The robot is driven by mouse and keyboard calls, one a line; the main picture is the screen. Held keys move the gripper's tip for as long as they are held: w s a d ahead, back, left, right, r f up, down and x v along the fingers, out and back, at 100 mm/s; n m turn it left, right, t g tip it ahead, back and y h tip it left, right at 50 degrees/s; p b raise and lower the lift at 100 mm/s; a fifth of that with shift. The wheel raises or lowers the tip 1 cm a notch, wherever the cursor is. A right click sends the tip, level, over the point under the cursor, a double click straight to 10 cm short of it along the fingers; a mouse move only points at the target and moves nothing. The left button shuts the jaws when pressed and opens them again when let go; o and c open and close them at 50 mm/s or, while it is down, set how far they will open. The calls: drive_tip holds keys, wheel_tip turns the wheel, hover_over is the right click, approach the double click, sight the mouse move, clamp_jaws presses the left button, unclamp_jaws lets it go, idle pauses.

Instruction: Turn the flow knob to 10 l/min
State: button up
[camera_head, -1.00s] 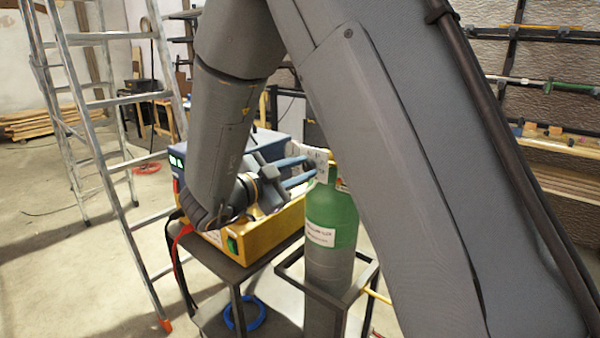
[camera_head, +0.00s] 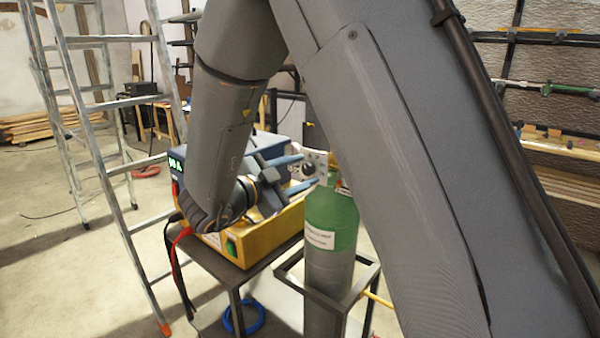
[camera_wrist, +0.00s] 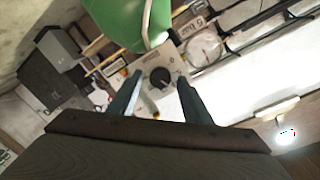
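The flow knob (camera_wrist: 159,77) is a round black knob on a pale grey panel (camera_wrist: 172,58) in the wrist view. In the head view the knob (camera_head: 308,170) shows dark on its light plate above the green-topped gas cylinder (camera_head: 331,218). My gripper (camera_head: 305,171) is open, its two blue-grey fingers pointing at the panel. In the wrist view my gripper (camera_wrist: 160,80) has one finger on each side below the knob, with a gap between; I cannot tell whether they reach around it. The knob's setting is too small to read.
A round gauge (camera_wrist: 203,48) sits beside the panel, next to a label reading 5 bar. A yellow and blue machine (camera_head: 262,235) stands on a dark cart left of the cylinder. A metal ladder (camera_head: 100,150) stands at left.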

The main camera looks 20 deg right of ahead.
drive_tip(key=b+v, duration=0.1)
drive_tip(key=v, duration=0.6)
drive_tip(key=shift+s+a, duration=0.2)
drive_tip(key=shift+a, duration=0.15)
drive_tip(key=w+f+n+t+y, duration=0.3)
drive_tip(key=w+f+n+y, duration=0.1)
drive_tip(key=w+n+y, duration=0.35)
wheel_tip(320, 180, down, 5)
drive_tip(key=s+a+n+g+y, duration=0.1)
drive_tip(key=a+n+g+y, duration=0.1)
drive_tip(key=n+y, duration=0.35)
drive_tip(key=s+d+f+n+g, duration=0.2)
drive_tip(key=s+d+f+g, duration=0.1)
drive_tip(key=s, duration=0.5)
drive_tip(key=s+d+f+n+g+y, duration=0.1)
drive_tip(key=s+d+f+n+g, duration=0.1)
drive_tip(key=s, duration=0.7)
drive_tip(key=s+d+f+n+g, duration=0.2)
drive_tip(key=s+d+f+g, duration=0.2)
drive_tip(key=s, duration=0.5)
drive_tip(key=shift+s+d+n+g+y, duration=0.15)
drive_tip(key=shift+d+n+g+y, duration=0.15)
drive_tip(key=shift+d+g, duration=0.25)
